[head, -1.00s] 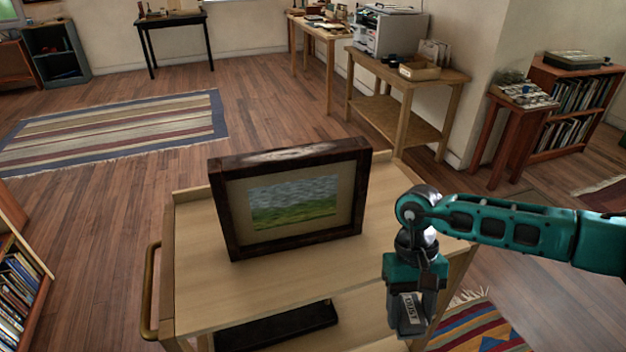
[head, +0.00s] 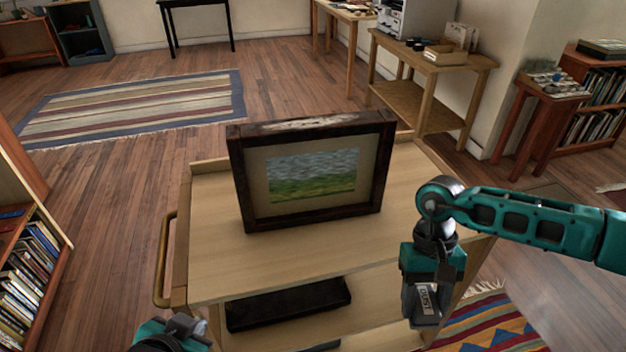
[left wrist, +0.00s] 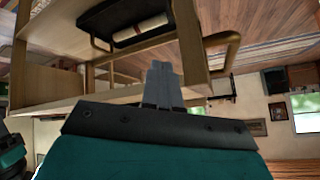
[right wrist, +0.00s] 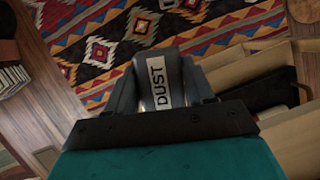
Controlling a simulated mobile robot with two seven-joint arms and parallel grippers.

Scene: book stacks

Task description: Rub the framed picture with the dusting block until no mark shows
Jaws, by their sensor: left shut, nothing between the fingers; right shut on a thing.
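The framed picture (head: 312,176), a landscape in a dark wooden frame, stands upright on the top of a wooden cart (head: 225,260). A pale, whitish mark (head: 310,122) runs along the top edge of its frame. My right gripper (head: 424,318) is shut on the dusting block (head: 426,298), which bears a "DUST" label. It hangs beside the cart's right front, apart from the picture. The block also shows between the fingers in the right wrist view (right wrist: 157,85). My left gripper (head: 190,333) is low at the front left, shut and empty; its closed fingers show in the left wrist view (left wrist: 163,80).
The cart has a brass-coloured handle (head: 163,262) on its left and a dark box (head: 290,303) on a lower shelf. A bookcase (head: 30,250) stands at the left. A patterned rug (head: 490,325) lies at the right front. The cart top around the picture is clear.

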